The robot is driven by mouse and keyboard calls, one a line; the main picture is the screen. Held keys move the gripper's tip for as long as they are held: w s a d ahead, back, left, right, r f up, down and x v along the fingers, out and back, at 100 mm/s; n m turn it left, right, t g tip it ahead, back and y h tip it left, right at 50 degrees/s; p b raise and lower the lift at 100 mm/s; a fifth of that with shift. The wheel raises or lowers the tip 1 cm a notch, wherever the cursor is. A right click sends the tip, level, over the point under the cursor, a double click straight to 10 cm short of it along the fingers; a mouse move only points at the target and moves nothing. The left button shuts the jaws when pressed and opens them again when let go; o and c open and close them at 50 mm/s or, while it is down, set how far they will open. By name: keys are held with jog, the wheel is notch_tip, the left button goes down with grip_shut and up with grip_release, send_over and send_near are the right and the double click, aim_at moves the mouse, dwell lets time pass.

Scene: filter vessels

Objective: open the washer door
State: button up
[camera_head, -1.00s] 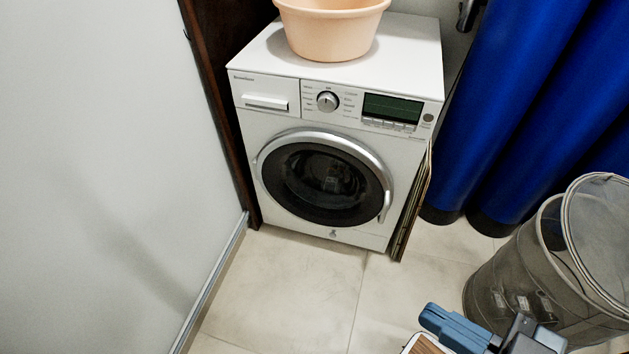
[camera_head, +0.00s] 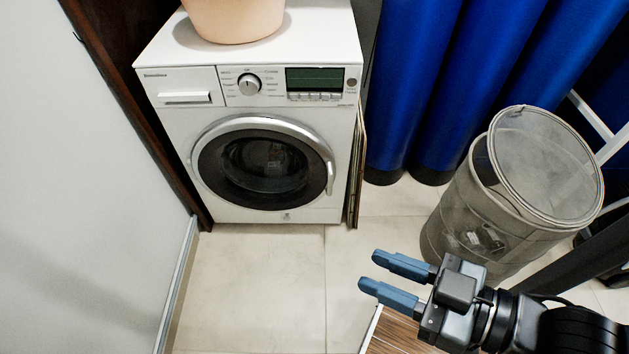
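The white washer (camera_head: 170,120) stands against the back wall at upper left of the head view. Its round door (camera_head: 262,165) has dark glass and a silver ring and looks shut. The door handle (camera_head: 330,178) is on the right side of the ring. My gripper (camera_head: 368,270) is at lower right, in front of and to the right of the washer, apart from it. Its two blue fingers are spread with nothing between them, pointing left.
A peach basin (camera_head: 235,18) sits on the washer. A thin flat panel (camera_head: 356,170) leans at its right side. Blue cylinders (camera_head: 425,90) stand behind a grey mesh basket (camera_head: 460,215) with a raised lid. A wooden surface (camera_head: 398,335) lies under my gripper. Tiled floor (camera_head: 250,290) before the washer is clear.

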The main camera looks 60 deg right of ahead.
jog(key=shift+o, duration=0.6)
jog(key=w+d+f+m+h+b, duration=0.1)
jog(key=w+f+h+b, duration=0.1)
jog(key=f, duration=0.6)
jog(key=w+d+f+m+h+b, duration=0.2)
jog(key=w+f+b, duration=0.2)
jog(key=f, duration=0.3)
jog(key=shift+w+f+b, duration=0.35)
jog(key=shift+f+b, duration=0.05)
jog(key=shift+b, duration=0.1)
jog(key=m+g+h+b, duration=0.4)
jog(key=m+h+b, duration=0.4)
jog(key=b, duration=0.9)
send_near(331, 184)
jog(key=w+d+n+h, duration=0.1)
jog(key=w+d, duration=0.1)
jog(key=d, duration=0.1)
jog(key=shift+n, duration=0.3)
jog(key=shift+w+a+f+b+x, duration=0.1)
jog(key=shift+b+x, duration=0.05)
jog(key=shift+x, duration=1.1)
jog(key=shift+w+a+f+b+x, duration=0.1)
jog(key=shift+b+x, duration=0.05)
jog(key=shift+x, duration=1.05)
jog(key=shift+w+a+f+b+x, duration=0.1)
jog(key=shift+f+b+x, duration=0.05)
jog(key=shift+x, duration=1.1)
grip_shut()
